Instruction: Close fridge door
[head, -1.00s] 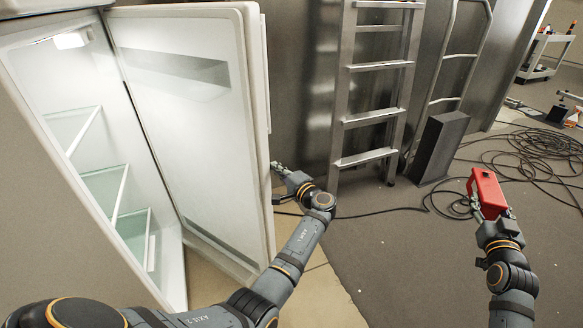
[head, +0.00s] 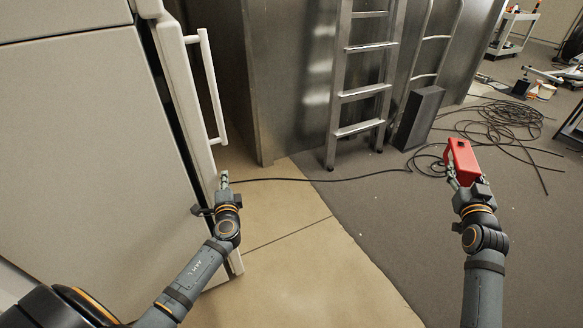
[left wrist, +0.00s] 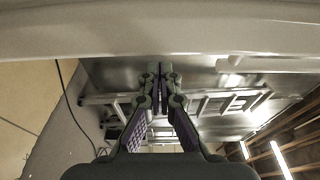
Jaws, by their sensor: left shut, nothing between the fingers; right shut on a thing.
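The fridge door (head: 188,100) is seen nearly edge-on beside the fridge body (head: 80,130) at the left of the head view. The fridge's inside is hidden. My left gripper (head: 224,180) is shut and empty, close beside the door's lower outer part; contact is unclear. In the left wrist view its fingers (left wrist: 160,75) are together under a pale band. My right gripper (head: 463,170) is shut on a red box (head: 462,158).
A metal ladder (head: 362,95) and a dark block (head: 419,118) stand against the metal wall behind. A black cable (head: 500,125) lies coiled on the grey floor at the right.

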